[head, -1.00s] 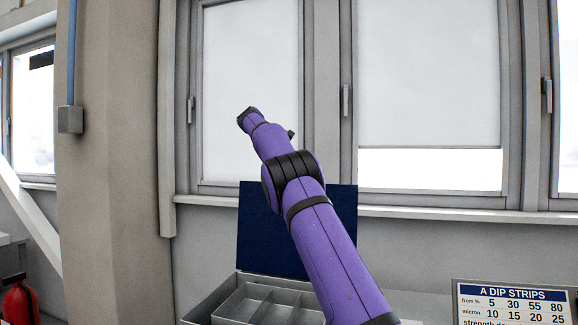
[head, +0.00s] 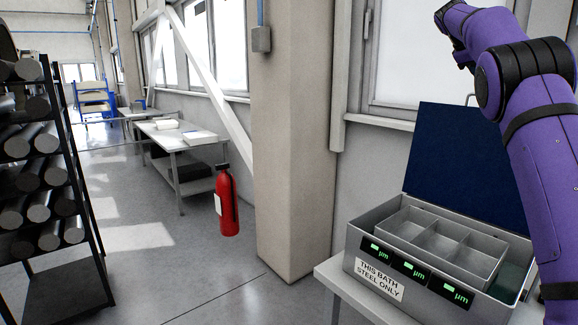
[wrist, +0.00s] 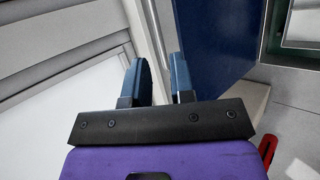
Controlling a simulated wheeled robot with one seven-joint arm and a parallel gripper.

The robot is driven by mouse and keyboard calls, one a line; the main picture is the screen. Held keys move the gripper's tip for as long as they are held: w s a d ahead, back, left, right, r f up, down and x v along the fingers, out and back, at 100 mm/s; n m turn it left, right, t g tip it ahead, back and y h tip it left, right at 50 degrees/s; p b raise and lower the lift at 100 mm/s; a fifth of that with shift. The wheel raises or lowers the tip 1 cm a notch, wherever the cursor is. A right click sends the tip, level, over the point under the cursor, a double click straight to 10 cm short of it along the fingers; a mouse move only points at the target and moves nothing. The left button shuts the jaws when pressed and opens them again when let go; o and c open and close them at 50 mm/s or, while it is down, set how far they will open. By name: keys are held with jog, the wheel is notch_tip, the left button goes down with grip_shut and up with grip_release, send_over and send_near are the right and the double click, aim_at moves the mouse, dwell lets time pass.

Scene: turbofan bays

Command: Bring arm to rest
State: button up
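My purple arm is raised at the right of the head view, folded at a black joint. My gripper (wrist: 158,62) shows in the wrist view with its two blue-grey fingers apart and nothing between them. In the head view only its dark end (head: 447,14) shows, small, at the top right by the window. It is above and apart from the grey bath case (head: 362,237).
The case has an upright blue lid (head: 455,150), three compartments and a "steel only" label, on a bench (head: 335,275). A pillar (head: 292,150), red extinguisher (head: 228,205), bar rack (head: 85,190) and far table (head: 172,140) stand left. Floor between is clear.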

jog(key=s+a+f+m+t+y, duration=0.1)
jog(key=s+a+y, duration=0.1)
jog(key=s+a, duration=0.45)
jog(key=s+a+f+m+t+y, duration=0.15)
jog(key=s+a, duration=0.25)
jog(key=s, duration=0.6)
jog(key=s+a+t+y, duration=0.1)
jog(key=s+a+y, duration=0.3)
jog(key=s, duration=0.5)
jog(key=s+a+f+m, duration=0.1)
jog(key=s+a+f, duration=0.6)
jog(key=s, duration=0.5)
jog(key=s+a+f+m+y, duration=0.1)
jog(key=s+a+f, duration=0.6)
jog(key=s+f, duration=0.4)
jog(key=shift+s+f, duration=0.25)
jog(key=shift+s, duration=0.5)
